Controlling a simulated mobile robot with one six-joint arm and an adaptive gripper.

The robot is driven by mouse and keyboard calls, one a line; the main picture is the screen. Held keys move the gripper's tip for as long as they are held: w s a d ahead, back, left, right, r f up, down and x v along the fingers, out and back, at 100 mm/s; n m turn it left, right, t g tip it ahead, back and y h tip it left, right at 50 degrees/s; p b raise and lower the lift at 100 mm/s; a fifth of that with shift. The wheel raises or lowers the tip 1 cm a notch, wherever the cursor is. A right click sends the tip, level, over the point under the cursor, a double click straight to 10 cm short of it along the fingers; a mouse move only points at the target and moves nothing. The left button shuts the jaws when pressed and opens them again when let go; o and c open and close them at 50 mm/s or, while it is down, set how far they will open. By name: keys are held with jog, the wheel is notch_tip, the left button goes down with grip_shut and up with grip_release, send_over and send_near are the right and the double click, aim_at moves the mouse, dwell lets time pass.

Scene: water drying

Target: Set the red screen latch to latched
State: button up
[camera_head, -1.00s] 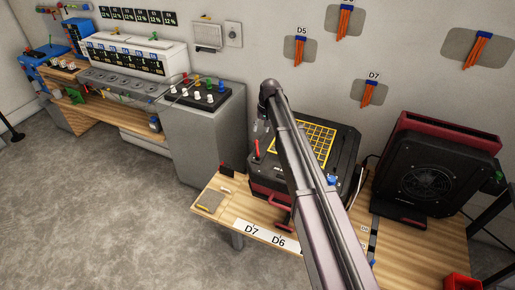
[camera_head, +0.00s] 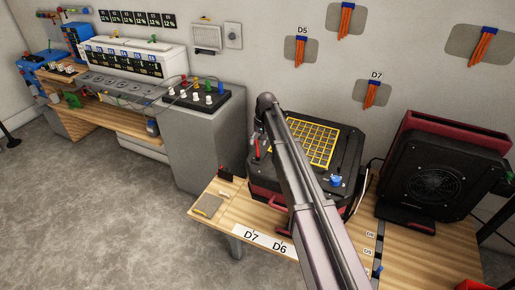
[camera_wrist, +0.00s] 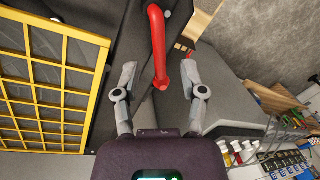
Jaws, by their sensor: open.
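The red screen latch (camera_wrist: 157,45) is a red lever standing at the side of the yellow grid screen (camera_wrist: 88,50). In the wrist view the lever runs between my two open fingers (camera_wrist: 158,78), with a gap visible on both sides. In the head view the latch (camera_head: 257,149) stands at the left side of the black machine's top, beside the yellow screen (camera_head: 318,146). My gripper is above and around it there, mostly hidden by my arm. Whether the fingers touch the latch cannot be told.
The black machine (camera_head: 347,150) sits on a wooden table (camera_head: 235,212), with a blue knob (camera_head: 336,181) at its right. A black and red fan unit (camera_head: 440,165) stands to the right. A grey cabinet (camera_head: 205,145) with a connector box stands to the left.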

jog(key=shift+a+f+b, duration=0.1)
jog(key=shift+f+b, duration=0.4)
jog(key=shift+f, duration=0.25)
grip_shut()
